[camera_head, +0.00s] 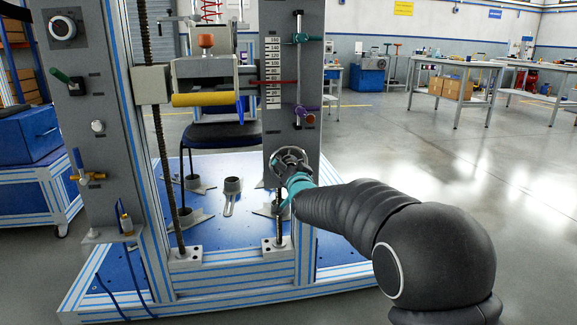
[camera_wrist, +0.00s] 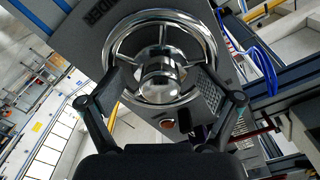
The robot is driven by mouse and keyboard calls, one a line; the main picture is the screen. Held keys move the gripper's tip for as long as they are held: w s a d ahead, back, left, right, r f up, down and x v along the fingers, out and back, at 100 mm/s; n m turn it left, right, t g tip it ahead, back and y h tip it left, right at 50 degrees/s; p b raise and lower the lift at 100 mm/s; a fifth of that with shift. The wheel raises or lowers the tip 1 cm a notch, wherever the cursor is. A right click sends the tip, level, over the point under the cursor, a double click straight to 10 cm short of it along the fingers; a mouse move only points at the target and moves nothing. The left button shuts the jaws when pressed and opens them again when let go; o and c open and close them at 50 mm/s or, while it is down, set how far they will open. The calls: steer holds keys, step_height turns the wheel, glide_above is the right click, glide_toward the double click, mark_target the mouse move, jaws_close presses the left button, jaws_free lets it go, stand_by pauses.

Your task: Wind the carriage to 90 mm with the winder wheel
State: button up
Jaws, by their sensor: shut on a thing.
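The winder wheel (camera_head: 290,157) is a shiny metal handwheel on the grey right-hand post. In the wrist view the wheel (camera_wrist: 118,45) fills the upper middle, with its spokes and round hub (camera_wrist: 159,76) facing me. My gripper (camera_head: 294,177) is at the wheel, and in the wrist view its fingers (camera_wrist: 160,84) close in on both sides of the hub. The exact contact is partly hidden. The carriage (camera_head: 204,68) is a grey block with a yellow roller (camera_head: 206,99) above the seat. A red pointer (camera_head: 277,82) crosses the white scale (camera_head: 272,56), whose numbers are too small to read surely.
A dark chair seat (camera_head: 210,136) stands under the roller on the blue base plate (camera_head: 222,240). Clamps with teal and purple knobs (camera_head: 304,116) sit on the post above the wheel. Open floor lies to the right, with workbenches (camera_head: 455,80) further back.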

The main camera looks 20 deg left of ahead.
steer(key=shift+r+m, duration=0.2)
steer(key=shift+m, duration=0.9)
steer(key=shift+m, duration=1.1)
steer(key=m, duration=0.4)
steer(key=o, duration=0.5)
steer(key=shift+w, duration=0.1)
steer(key=shift+f, duration=0.1)
steer(key=shift+v, duration=2.8)
